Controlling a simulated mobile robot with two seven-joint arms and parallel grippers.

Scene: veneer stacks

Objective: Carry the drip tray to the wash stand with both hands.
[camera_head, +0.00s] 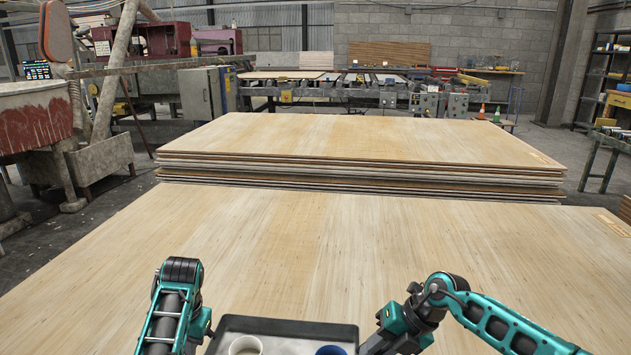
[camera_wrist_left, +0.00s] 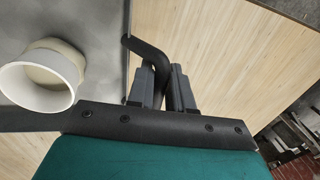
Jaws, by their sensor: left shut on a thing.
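The drip tray (camera_head: 290,326) is dark grey and shows at the bottom edge of the head view, its near part cut off. In the left wrist view its grey floor (camera_wrist_left: 95,20) fills the upper left. My left gripper (camera_wrist_left: 163,75) is shut on the tray's bent black handle (camera_wrist_left: 150,48). My right arm reaches down to the tray's right side in the head view; its fingertips are below the frame, so its hold cannot be seen. A white cup (camera_head: 245,345) and a blue-rimmed cup (camera_head: 331,350) stand in the tray. I cannot make out a wash stand.
A wide veneer sheet (camera_head: 300,240) spreads right in front of me, with a stack of sheets (camera_head: 350,140) behind it. Machinery (camera_head: 370,90) lines the back. A red and white tub (camera_head: 35,115) stands at left. Concrete floor (camera_head: 545,145) is open at the right rear.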

